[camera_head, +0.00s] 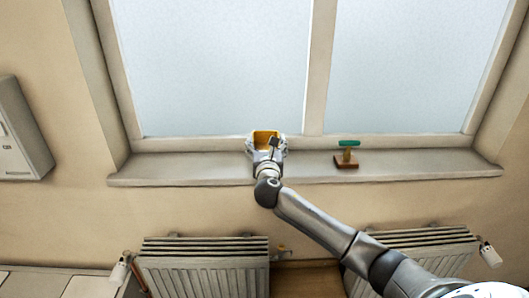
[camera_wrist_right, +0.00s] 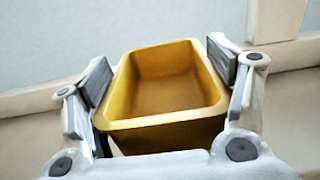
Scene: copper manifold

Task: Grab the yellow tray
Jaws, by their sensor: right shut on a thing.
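The yellow tray (camera_head: 266,134) is on or just above the windowsill, in front of the left window pane. In the right wrist view the tray (camera_wrist_right: 165,85) is an open, empty box that fills the space between the fingers. My right gripper (camera_head: 266,144) is shut on it, with one finger pad against each side; the gripper also shows in the right wrist view (camera_wrist_right: 160,95). The tray's underside is hidden, so I cannot tell if it touches the sill. My left gripper is not in view.
The window frame (camera_head: 316,70) rises close behind. Two radiators (camera_head: 205,268) are below the sill. A grey wall box (camera_head: 20,130) hangs at left. The sill's left part is clear.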

